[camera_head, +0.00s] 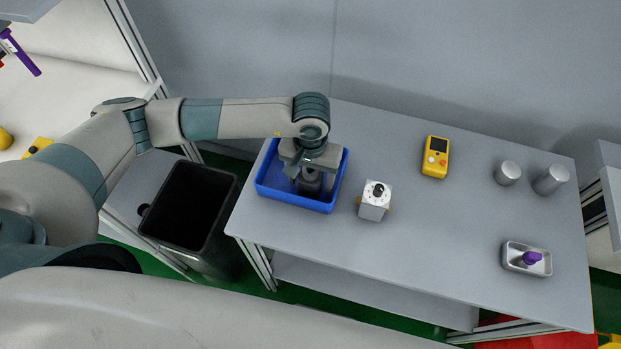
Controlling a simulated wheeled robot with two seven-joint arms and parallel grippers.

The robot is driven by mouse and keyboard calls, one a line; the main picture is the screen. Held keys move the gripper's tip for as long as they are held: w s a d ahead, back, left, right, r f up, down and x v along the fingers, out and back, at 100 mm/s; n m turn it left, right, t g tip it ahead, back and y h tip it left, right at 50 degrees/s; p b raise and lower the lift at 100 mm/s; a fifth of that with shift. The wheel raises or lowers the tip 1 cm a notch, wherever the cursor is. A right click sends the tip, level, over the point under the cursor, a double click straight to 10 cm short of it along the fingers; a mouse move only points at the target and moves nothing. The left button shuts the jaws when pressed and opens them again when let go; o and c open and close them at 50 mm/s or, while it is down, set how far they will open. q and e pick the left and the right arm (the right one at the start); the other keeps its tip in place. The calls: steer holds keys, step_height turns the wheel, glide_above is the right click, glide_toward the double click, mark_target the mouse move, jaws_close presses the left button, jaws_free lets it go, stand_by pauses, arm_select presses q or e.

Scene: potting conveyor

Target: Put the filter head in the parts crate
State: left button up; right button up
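The blue parts crate (326,207) stands on the left end of the grey table. My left gripper (309,178) points down inside the crate's outline. A dark grey part (311,185), which looks like the filter head, shows low between its fingers, inside the crate. The fingers and wrist partly cover it, so I cannot tell whether the fingers touch it or whether it rests on the crate floor. My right gripper is out of view.
A white box with a black knob (373,207) stands just right of the crate. Further right are a yellow handheld device (436,157), two metal cylinders (508,173), and a metal tray (515,262) with a purple-topped item. A black bin (190,208) stands left of the table.

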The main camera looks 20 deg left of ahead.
mark_target(311, 173)
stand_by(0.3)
arm_select(q)
steer(key=shift+r, duration=0.15)
step_height(311, 173, up, 10)
steer(key=b, duration=0.4)
steer(key=shift+r, duration=1)
